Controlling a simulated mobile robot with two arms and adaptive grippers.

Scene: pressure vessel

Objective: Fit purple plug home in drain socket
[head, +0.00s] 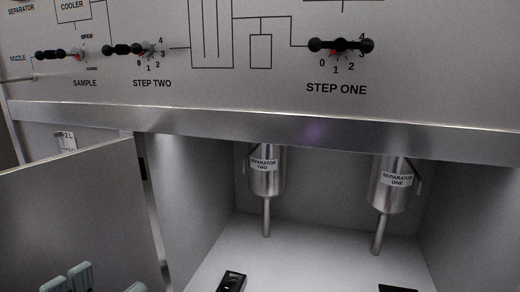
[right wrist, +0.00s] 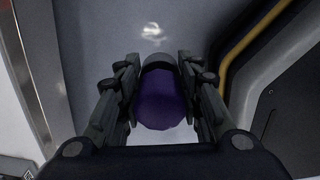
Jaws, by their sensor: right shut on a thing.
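The purple plug (right wrist: 162,102) shows in the right wrist view between the fingers of my right gripper (right wrist: 160,88). My right gripper is shut on it, and a dark rounded end of the plug points away from the palm. Beyond it is a smooth grey surface with a bright highlight. I cannot make out the drain socket in either view. The head view does not clearly show the plug or my right gripper.
Separator two (head: 267,172) and separator one (head: 394,186) hang in an open bay, with thin pipes pointing down. A metal rail (head: 300,132) runs above. A grey door panel (head: 75,205) stands at left. A black object (head: 232,281) lies on the bay floor.

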